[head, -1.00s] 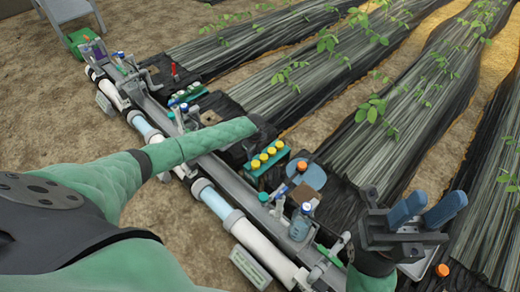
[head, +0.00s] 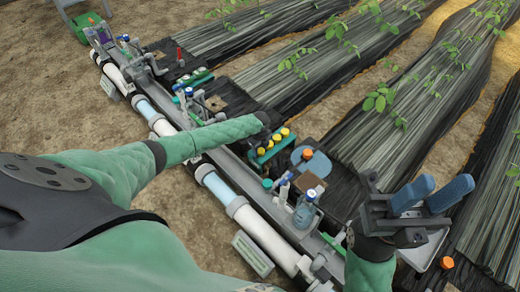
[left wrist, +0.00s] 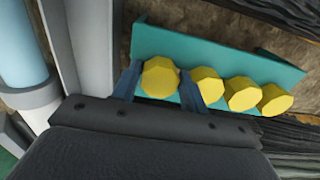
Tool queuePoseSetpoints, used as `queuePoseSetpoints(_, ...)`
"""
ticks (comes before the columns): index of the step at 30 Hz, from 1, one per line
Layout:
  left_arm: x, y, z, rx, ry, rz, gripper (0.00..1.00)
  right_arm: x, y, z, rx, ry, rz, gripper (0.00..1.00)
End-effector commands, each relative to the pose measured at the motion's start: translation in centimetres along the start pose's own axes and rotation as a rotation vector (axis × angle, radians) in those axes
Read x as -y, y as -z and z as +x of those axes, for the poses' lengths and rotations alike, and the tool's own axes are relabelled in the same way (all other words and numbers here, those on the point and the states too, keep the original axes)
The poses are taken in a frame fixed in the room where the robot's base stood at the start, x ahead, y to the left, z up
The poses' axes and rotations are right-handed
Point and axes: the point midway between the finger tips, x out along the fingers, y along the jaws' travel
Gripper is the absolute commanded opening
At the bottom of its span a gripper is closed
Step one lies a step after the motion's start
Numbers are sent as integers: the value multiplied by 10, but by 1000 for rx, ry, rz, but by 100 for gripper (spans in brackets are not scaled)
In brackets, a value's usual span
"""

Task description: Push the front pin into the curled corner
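A teal rack (head: 259,160) holds a row of several yellow-headed pins (head: 277,138), close beside the grey rail. The left wrist view shows the rack (left wrist: 220,65) from above. My left gripper (head: 272,119) is over the rack, its fingers mostly hidden in the head view. In the left wrist view my left gripper's (left wrist: 160,84) blue fingers straddle the leftmost yellow head (left wrist: 160,77), apparently without gripping it. My right gripper (head: 433,192) is open and empty at right. Black film (head: 335,200) lies beyond the rack; I cannot make out a curled corner.
A blue plate (head: 318,167) with an orange-capped item lies right of the rack. A bottle (head: 304,212) and valves stand along the white pipe (head: 262,237). A green-capped rack (head: 194,78) is further back. Plant beds fill the far side.

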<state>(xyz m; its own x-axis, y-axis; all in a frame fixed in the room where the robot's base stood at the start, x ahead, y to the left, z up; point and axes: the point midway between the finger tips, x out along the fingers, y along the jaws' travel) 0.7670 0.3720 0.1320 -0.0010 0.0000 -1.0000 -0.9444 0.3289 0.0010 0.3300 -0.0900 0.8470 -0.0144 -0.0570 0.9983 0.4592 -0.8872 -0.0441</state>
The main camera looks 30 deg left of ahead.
Motion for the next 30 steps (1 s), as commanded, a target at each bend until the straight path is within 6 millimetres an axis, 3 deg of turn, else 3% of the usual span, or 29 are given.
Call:
queuePoseSetpoints(1,0,0,0,0,0,0,36,0,0,0,0,0,0,36)
queuePoseSetpoints(4,0,0,0,0,0,0,16,0,0,0,0,0,0,36)
queuePoseSetpoints(11,0,0,-4,0,0,0,16,0,0,5,-5,2,-3,36)
queuePoseSetpoints(30,0,0,-40,0,0,0,16,1,-1,38,-2,1,-2,36)
